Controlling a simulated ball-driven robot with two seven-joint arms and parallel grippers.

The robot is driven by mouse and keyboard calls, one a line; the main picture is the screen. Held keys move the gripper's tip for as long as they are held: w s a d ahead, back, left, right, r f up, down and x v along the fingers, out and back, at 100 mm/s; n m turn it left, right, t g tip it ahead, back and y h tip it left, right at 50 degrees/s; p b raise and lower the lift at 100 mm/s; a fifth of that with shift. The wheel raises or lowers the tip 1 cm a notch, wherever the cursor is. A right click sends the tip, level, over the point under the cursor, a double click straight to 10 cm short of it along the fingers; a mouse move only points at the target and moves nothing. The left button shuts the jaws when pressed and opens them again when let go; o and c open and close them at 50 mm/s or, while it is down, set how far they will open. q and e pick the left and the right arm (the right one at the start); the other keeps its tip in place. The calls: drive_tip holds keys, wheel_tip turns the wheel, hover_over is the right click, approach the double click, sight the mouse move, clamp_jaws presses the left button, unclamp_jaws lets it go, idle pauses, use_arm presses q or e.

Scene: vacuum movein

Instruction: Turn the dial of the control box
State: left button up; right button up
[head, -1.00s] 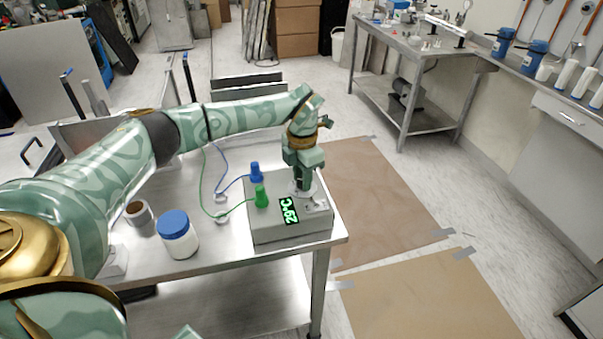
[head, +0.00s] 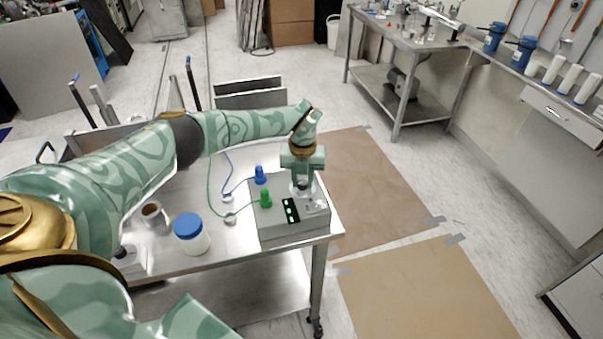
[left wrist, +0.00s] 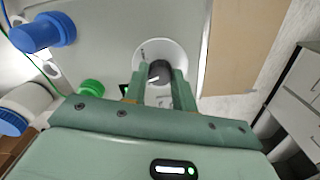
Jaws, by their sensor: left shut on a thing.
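The grey control box (head: 275,231) stands on the metal table, with a small dark display (head: 291,210) showing green marks too small to read. Its dark dial (left wrist: 159,71) sits on a round white plate (left wrist: 178,52) in the left wrist view, with a white mark on it. My left gripper (head: 303,186) points down over the right part of the box. In the left wrist view its two fingers (left wrist: 160,85) are shut on the dial, one on each side. In the head view the gripper mostly hides the dial. My right gripper is not in view.
A blue plug (head: 261,175) and a green plug (head: 266,200) with cables stand at the box. A jar with a blue lid (head: 191,235) and a small cup (head: 153,214) stand left on the table (head: 240,279). Brown sheets (head: 430,295) cover floor on the right.

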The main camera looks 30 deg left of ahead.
sight(302, 182)
use_arm(q)
drive_tip(key=n+p, duration=0.2)
drive_tip(key=n, duration=0.1)
drive_tip(key=shift+r, duration=0.25)
drive_tip(key=shift+w+f+n+p, duration=0.1)
drive_tip(key=shift+n+p, duration=0.6)
drive_tip(key=shift+n, duration=0.8)
drive_tip(key=o, duration=1)
drive_tip(key=shift+f, duration=0.1)
drive_tip(key=shift+r, duration=0.45)
wheel_tip(302, 182, up, 15)
drive_tip(key=p, duration=0.2)
drive_tip(key=shift+r+p, duration=0.2)
drive_tip(key=shift+p, duration=0.15)
